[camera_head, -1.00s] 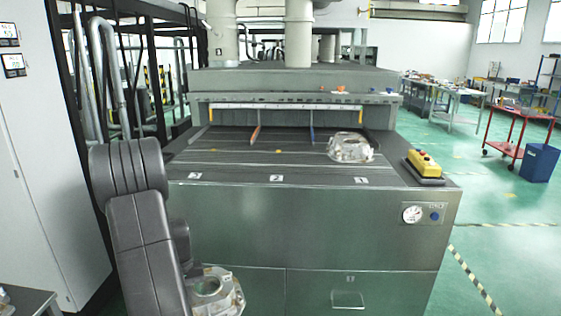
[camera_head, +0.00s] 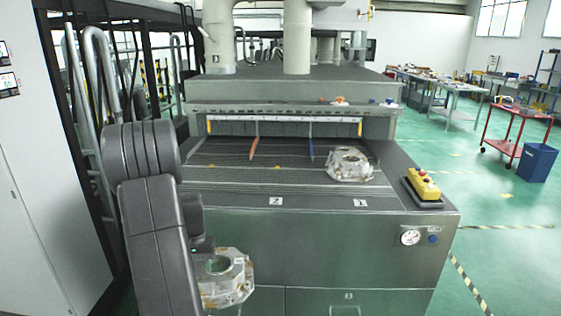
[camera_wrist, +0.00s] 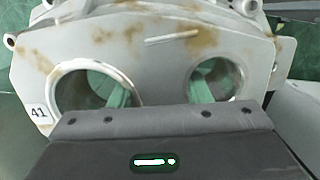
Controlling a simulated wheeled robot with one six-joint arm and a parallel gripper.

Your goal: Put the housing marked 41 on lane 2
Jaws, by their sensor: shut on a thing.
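The housing marked 41 (camera_wrist: 140,45) fills the wrist view, a pale grey casting with brown stains and two round holes; its "41" label shows at the left. It also shows in the head view (camera_head: 236,290), in front of the machine's front face and below the bed's edge. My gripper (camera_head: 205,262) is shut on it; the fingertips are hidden. Lane 2 (camera_head: 278,178) is the middle part of the conveyor bed, above the "2" plate and between an orange and a blue divider. No housing lies on it.
Another housing (camera_head: 350,164) sits on lane 1, right of the blue divider (camera_head: 311,148). The orange divider (camera_head: 254,146) stands left of lane 2. A yellow button box (camera_head: 423,186) is on the bed's right edge. A low hood crosses the back.

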